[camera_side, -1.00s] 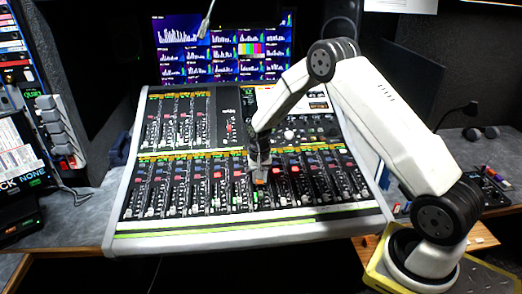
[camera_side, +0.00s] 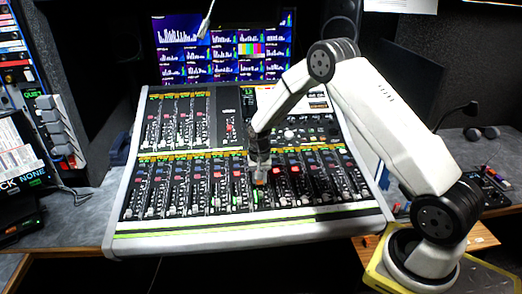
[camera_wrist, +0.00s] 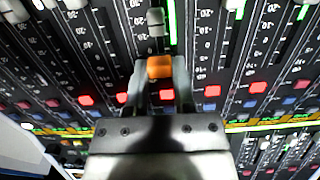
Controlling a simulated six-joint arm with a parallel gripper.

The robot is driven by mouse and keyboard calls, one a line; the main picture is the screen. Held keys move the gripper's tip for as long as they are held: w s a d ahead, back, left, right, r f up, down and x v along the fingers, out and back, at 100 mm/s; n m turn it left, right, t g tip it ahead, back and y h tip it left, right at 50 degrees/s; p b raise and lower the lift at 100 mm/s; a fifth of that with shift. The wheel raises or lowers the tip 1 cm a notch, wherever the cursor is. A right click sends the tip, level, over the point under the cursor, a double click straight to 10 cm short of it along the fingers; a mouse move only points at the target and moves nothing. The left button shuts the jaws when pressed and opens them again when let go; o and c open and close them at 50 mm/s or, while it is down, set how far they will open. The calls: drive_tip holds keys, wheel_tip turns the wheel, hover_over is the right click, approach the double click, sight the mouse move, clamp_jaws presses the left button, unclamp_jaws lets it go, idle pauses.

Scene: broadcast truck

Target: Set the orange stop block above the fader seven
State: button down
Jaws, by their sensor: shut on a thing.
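The orange stop block (camera_wrist: 160,68) is between the fingertips of my gripper (camera_wrist: 160,80) in the wrist view. My gripper is shut on it. In the side view my gripper (camera_side: 260,179) points down at the middle of the lower fader bank, and the block shows only as a small orange spot at its tip. In the wrist view the block lies in line with a fader track, with a grey fader cap (camera_wrist: 155,20) just beyond it. A narrow gap seems to separate block and cap. I cannot read which fader is number seven, nor tell whether the block touches the panel.
The mixing console (camera_side: 150,228) has several neighbouring fader caps and lit red buttons (camera_wrist: 257,88) close around my gripper. Monitors (camera_side: 180,60) stand behind it. A gooseneck (camera_side: 207,18) hangs above. A rack with grey handles (camera_side: 60,130) is at the left.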

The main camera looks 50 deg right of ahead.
sight(259, 183)
drive_tip(key=shift+w+d+f, duration=0.15)
drive_tip(key=shift+f, duration=1.45)
drive_tip(key=shift+c, duration=1.9)
unclamp_jaws()
drive_tip(key=shift+r, duration=3.85)
